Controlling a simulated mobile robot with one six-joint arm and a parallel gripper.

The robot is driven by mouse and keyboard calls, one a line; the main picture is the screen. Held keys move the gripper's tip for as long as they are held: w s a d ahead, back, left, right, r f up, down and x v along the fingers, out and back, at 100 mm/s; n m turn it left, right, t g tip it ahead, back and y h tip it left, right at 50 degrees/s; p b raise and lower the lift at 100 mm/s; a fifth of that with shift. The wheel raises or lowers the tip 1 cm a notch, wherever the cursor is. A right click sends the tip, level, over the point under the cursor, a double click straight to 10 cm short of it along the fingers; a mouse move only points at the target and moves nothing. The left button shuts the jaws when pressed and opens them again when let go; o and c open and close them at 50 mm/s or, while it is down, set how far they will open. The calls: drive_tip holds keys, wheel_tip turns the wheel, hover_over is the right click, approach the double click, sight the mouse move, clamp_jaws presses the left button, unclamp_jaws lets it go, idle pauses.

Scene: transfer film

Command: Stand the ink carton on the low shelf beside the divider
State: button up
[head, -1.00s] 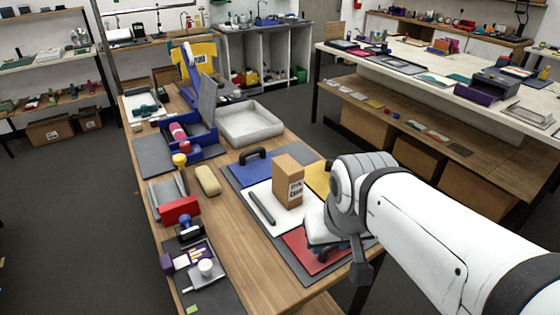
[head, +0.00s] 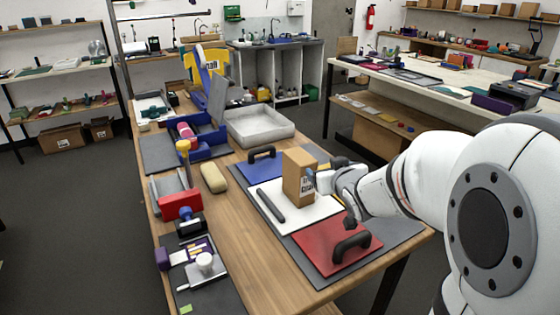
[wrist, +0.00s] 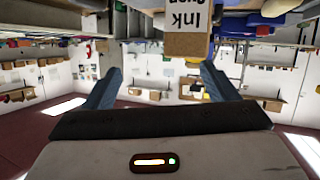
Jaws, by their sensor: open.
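The ink carton (head: 293,180) is a brown box with dark print. It stands upright on a white panel (head: 318,212) on the workbench. In the wrist view the carton (wrist: 187,45) appears upside down at the top, between and beyond the two blue fingers of my gripper (wrist: 162,72). The fingers are wide apart and hold nothing; contact is not clear. A low wooden shelf (head: 367,112) runs under the white table. I cannot make out a divider.
Red (head: 322,246) and blue (head: 286,165) panels with black handles flank the white panel. A dark bar (head: 270,205) lies left of the carton. A grey tray (head: 259,126) is behind. Bare wood (head: 236,215) runs along the bench's middle.

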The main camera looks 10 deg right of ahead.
sight(299, 163)
drive_tip(key=w+a+f+n+t+y+b, duration=0.1)
drive_tip(key=w+y, duration=0.1)
drive_tip(key=w, duration=0.1)
drive_tip(key=w+a+f+n+y+b, duration=0.1)
drive_tip(key=w+a+f+y, duration=0.1)
drive_tip(key=w, duration=0.2)
drive_tip(key=w+a+f+t+y+b, duration=0.1)
drive_tip(key=w+a+f+y, duration=0.1)
drive_tip(key=w, duration=0.2)
drive_tip(key=shift+w+a+n+t, duration=0.15)
drive_tip(key=shift+a+n+t, duration=0.15)
drive_tip(key=shift+n, duration=0.1)
drive_tip(key=c, duration=1.5)
drive_tip(key=shift+r, duration=0.15)
drive_tip(key=shift+c, duration=0.7)
